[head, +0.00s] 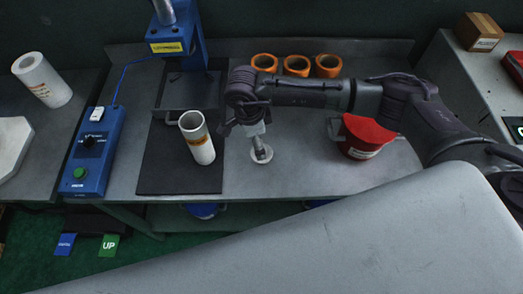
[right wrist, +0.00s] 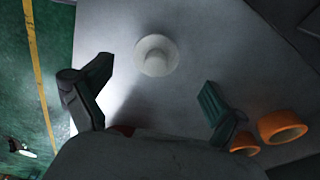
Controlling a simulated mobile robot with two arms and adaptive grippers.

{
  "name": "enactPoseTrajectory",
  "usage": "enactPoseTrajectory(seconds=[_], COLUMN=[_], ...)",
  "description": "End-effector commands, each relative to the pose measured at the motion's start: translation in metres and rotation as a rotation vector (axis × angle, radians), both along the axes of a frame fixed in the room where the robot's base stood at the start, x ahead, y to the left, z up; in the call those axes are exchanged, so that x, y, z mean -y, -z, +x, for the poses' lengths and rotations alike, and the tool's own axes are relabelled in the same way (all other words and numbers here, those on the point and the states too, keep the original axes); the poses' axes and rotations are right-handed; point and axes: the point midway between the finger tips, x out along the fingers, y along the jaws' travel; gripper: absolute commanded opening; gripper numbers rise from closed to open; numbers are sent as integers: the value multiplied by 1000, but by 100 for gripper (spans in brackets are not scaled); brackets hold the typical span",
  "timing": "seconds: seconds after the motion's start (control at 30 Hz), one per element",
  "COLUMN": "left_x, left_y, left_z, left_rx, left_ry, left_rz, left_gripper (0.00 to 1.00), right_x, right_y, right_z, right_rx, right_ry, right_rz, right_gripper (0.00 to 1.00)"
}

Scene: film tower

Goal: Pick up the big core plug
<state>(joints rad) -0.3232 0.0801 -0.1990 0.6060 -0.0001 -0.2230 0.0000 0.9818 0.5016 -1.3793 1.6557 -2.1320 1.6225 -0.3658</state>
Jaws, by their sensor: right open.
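The plug (right wrist: 157,55), a pale round disc with a raised knob in its middle, sits on the grey bench. In the right wrist view it is near the top, beyond the gap between the fingers. In the head view the pale disc (head: 264,168) is below my right gripper (head: 248,133) and partly hidden by it. My right gripper is open and empty, its two fingers (right wrist: 158,78) spread wide in the right wrist view. I cannot tell the exact gap between gripper and plug. My left gripper is not in view.
A white tube (head: 202,152) stands on a black mat (head: 160,165) left of the plug. Orange rings (head: 296,65) lie behind, a red container (head: 362,140) stands to the right. A blue press (head: 185,48) and blue control box (head: 90,155) are on the left.

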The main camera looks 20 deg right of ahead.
Motion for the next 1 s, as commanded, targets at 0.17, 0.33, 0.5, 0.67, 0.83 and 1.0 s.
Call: enactPoseTrajectory(seconds=[0.17,0.33,0.5,0.67,0.83,1.0], left_x=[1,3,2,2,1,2], left_y=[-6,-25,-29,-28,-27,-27], left_z=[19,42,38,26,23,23], left_rx=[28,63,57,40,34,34], left_ry=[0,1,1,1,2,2], left_rz=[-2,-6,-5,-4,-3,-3], left_gripper=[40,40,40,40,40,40], right_x=[2,9,11,11,11,11], right_y=[10,30,54,59,59,59], right_z=[-1,-8,-8,-7,-7,-7], right_rx=[-2,-4,-1,1,1,1], right_ry=[0,0,-1,-1,-1,-1], right_rz=[0,-1,1,1,1,1], right_gripper=[97,97,97,97,90,62])
